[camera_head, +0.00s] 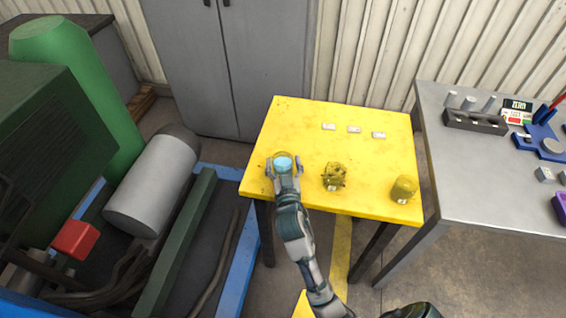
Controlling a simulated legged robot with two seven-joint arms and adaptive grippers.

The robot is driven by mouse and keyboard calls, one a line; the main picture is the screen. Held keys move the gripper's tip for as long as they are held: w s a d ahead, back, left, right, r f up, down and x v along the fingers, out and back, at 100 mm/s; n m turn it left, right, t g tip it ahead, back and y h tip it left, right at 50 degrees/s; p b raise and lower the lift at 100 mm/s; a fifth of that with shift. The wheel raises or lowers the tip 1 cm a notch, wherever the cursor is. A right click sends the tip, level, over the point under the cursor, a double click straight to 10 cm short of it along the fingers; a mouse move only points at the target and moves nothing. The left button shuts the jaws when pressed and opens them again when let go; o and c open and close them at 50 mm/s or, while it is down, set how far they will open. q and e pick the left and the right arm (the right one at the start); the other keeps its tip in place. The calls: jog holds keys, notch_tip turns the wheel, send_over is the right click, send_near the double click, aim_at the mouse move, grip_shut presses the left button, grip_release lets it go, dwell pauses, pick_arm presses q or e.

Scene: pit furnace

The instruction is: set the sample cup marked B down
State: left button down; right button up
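My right gripper (284,170) is at the left front part of the yellow table (290,121), with its fingers on both sides of a sample cup (283,161) with light blue contents. It looks shut on this cup. The cup is upright; its underside is hidden, so I cannot tell whether it touches the table. A second cup, yellowish with dark lumps (334,176), stands to the right near the front edge. A third, plain yellowish cup (404,188) stands at the right front corner. Letters on the cups are too small to read. My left gripper is not in view.
Several small white labels (354,129) lie in a row toward the back of the yellow table. The table's middle is clear. A grey bench (465,180) with a dark block (474,121) and blue holder stands right. Grey cabinet (235,60) behind; machinery (155,185) left.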

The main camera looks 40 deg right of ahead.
jog(key=shift+a+r, duration=0.25)
jog(key=shift+a, duration=0.35)
jog(key=shift+s+a, duration=0.2)
jog(key=d+p+v, duration=0.1)
jog(key=v, duration=1)
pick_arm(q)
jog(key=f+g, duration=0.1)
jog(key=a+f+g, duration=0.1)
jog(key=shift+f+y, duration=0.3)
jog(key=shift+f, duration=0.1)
pick_arm(e)
jog(key=s+a+f+n+t+y, duration=0.1)
jog(key=s+a+f+n+y, duration=0.3)
jog(key=a+y, duration=0.3)
jog(key=s+a+f+n+t+y, duration=0.1)
jog(key=s+a+f+n+y, duration=0.3)
jog(key=a, duration=0.5)
jog(key=s+y, duration=0.2)
jog(key=shift+n+t+y, duration=0.3)
jog(key=shift+t+y, duration=0.1)
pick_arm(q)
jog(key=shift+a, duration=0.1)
pick_arm(e)
jog(key=shift+a, duration=0.2)
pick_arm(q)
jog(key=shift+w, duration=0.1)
